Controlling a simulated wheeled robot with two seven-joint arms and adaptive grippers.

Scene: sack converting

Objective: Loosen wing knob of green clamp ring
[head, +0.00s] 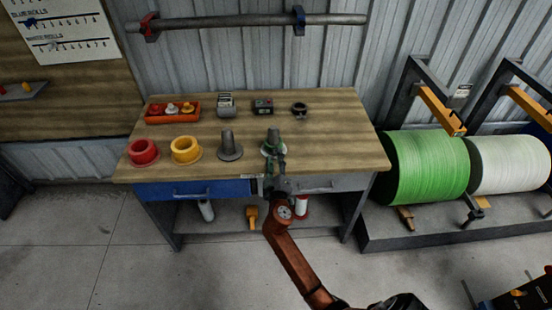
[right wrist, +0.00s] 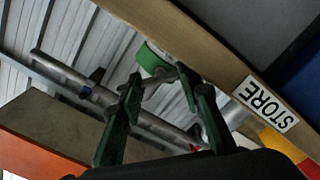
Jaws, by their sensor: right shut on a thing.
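The green clamp ring (head: 265,151) sits low around a grey cone (head: 273,136) near the front edge of the workbench. In the right wrist view the ring (right wrist: 150,58) shows just beyond my fingertips. My right gripper (head: 277,162) reaches over the bench's front edge. Its green fingers are closed in on the small grey wing knob (right wrist: 160,77) at the ring's near side; the gripper (right wrist: 160,78) also shows in the right wrist view. The fingers partly hide the knob, so its turn angle cannot be told. My left gripper is not in view.
On the bench (head: 330,150) stand a red flanged piece (head: 143,153), a yellow one (head: 186,150), another grey cone (head: 229,147), an orange tray (head: 160,117), small devices and a dark ring (head: 299,109). A green roll (head: 427,168) stands right. The bench's right side is clear.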

